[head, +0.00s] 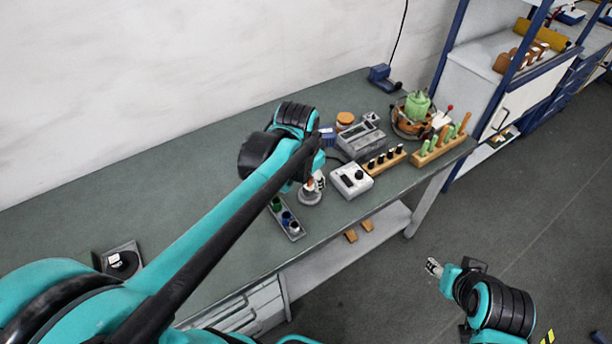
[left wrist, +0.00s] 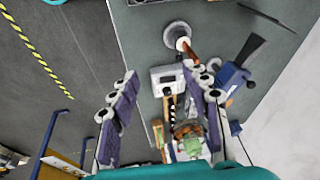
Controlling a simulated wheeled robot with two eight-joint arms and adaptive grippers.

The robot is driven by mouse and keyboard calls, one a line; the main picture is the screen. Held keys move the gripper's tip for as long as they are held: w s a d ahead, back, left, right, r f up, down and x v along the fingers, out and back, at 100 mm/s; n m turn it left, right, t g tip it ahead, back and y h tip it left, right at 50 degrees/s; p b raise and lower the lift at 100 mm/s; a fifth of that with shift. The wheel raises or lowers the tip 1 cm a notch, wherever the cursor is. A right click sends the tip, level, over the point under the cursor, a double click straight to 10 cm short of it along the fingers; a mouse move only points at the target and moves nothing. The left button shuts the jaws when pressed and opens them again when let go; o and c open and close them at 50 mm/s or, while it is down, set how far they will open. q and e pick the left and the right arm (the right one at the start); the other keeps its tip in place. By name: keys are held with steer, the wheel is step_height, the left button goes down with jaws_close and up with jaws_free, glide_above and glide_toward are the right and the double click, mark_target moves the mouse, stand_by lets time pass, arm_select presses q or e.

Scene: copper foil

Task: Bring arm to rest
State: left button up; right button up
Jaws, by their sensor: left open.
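My left arm (head: 225,220) reaches from the lower left over the green-grey workbench (head: 150,190), its wrist above the middle. In the left wrist view my left gripper (left wrist: 160,85) has its two purple, jointed fingers spread wide with nothing held between them. A round grey stand with a brown-tipped piece (head: 311,192) is close by in the head view and lies beyond the fingers in the left wrist view (left wrist: 178,36). My right gripper (head: 434,268) hangs over the floor at the lower right, off the bench; its fingers are too small to read.
Near the left wrist are a white box with a knob (head: 351,180), a tray of coloured pots (head: 286,219) and a grey meter (head: 360,138). A wooden rack (head: 440,150) stands at the far right end. The bench's left part is mostly clear.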

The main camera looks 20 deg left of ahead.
stand_by(0.4)
arm_select(q)
steer(key=s+f+n+t+b, duration=0.3)
steer(key=s+f+n+b, duration=0.3)
steer(key=s, duration=0.7)
steer(key=shift+f+t, duration=0.3)
steer(key=shift+f, duration=0.35)
